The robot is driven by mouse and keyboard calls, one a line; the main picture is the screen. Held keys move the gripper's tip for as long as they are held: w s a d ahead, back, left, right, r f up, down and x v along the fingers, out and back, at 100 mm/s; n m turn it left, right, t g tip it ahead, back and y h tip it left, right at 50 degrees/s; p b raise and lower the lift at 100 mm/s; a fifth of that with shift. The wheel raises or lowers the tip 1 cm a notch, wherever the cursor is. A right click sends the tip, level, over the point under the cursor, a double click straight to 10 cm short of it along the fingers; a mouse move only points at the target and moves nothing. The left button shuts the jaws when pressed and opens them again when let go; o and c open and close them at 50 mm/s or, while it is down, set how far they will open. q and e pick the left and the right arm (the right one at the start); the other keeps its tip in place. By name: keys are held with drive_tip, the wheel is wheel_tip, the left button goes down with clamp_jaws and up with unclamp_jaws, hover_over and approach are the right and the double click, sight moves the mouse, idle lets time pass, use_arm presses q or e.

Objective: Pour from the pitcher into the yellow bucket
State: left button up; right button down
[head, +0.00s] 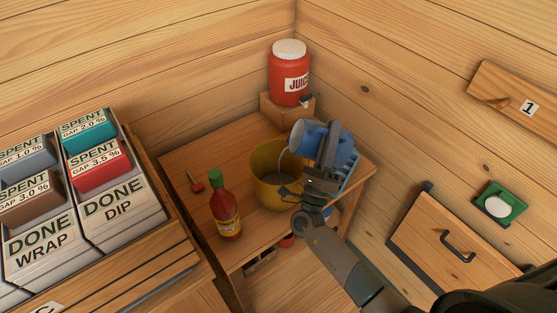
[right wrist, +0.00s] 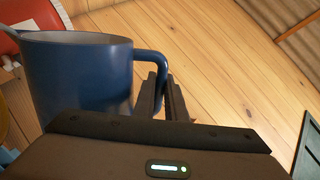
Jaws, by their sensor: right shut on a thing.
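The blue pitcher (head: 308,137) is tilted on its side over the right part of the yellow bucket (head: 265,158), with its mouth facing left. A thin pale curve runs from its mouth down into the bucket and looks like a stream of liquid. The bucket stands upright on a wooden table (head: 232,150). My right gripper (head: 328,160) is shut on the pitcher's handle; the right wrist view shows its fingers (right wrist: 165,95) at the handle and the pitcher (right wrist: 80,75) beside them. The liquid level in the bucket is unclear. My left gripper is not in view.
A red juice jar (head: 289,78) stands on a wooden block behind the bucket. A sauce bottle (head: 224,208) with a green cap stands at the table's front left. A small red-headed object (head: 197,187) lies nearby. A crate of labelled boxes (head: 120,205) is at left.

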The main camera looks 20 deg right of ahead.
drive_tip(key=shift+w+d+r, duration=0.1)
drive_tip(key=shift+w, duration=0.05)
drive_tip(key=shift+n, duration=0.3)
drive_tip(key=shift+a+t, duration=0.3)
drive_tip(key=shift+t, duration=0.1)
drive_tip(key=shift+n, duration=0.4)
drive_tip(key=shift+a+t+y, duration=0.15)
drive_tip(key=shift+t+y, duration=0.15)
drive_tip(key=shift+y, duration=0.1)
drive_tip(key=shift+w, duration=0.1)
drive_tip(key=shift+n, duration=0.3)
